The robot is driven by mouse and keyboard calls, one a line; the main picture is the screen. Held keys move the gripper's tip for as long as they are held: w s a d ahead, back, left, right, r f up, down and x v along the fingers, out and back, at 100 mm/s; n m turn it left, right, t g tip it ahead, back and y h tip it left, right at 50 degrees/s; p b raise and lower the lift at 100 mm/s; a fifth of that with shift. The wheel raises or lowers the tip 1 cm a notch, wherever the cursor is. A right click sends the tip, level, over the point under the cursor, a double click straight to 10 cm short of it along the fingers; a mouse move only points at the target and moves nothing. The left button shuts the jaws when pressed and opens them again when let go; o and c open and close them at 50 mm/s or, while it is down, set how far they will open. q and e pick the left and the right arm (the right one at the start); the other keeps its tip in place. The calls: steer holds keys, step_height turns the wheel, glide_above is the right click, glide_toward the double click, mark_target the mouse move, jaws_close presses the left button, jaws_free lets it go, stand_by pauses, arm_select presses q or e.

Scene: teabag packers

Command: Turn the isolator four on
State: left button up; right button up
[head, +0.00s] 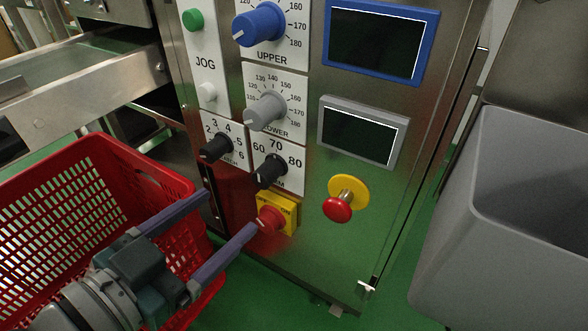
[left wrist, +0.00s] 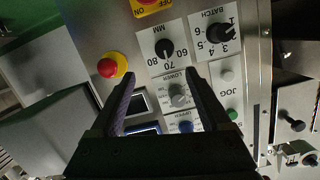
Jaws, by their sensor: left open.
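The isolator is a red rotary knob (head: 271,217) on a yellow plate (head: 291,211) low on the steel control panel. In the left wrist view the red knob (left wrist: 149,2) and its yellow plate show only in part, at the top edge. ON lettering shows on the plate; I cannot tell the knob's setting for sure. My left gripper (head: 230,212) is open and empty, with one purple-grey finger near the knob in the head view. I cannot tell whether it touches. In the left wrist view the open fingers (left wrist: 161,76) lie below the isolator. My right gripper is not in view.
A red emergency button (head: 338,209) on a yellow base stands right of the isolator. Black dials (head: 270,170) sit just above it, with grey and blue dials and two screens higher. A red basket (head: 65,178) is below left; a grey bin (head: 450,235) is right.

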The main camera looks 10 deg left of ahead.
arm_select(q)
steer(key=t+h+b, duration=0.1)
steer(key=t+b, duration=0.1)
steer(key=b, duration=1.1)
glide_toward(264, 228)
steer(key=shift+m, duration=0.4)
steer(key=b+x, duration=0.4)
steer(key=x, duration=0.4)
steer(key=shift+w+f, duration=0.1)
steer(key=shift+w+d, duration=0.2)
steer(key=shift+w, duration=0.3)
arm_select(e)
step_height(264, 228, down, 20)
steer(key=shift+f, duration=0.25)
arm_select(q)
jaws_close()
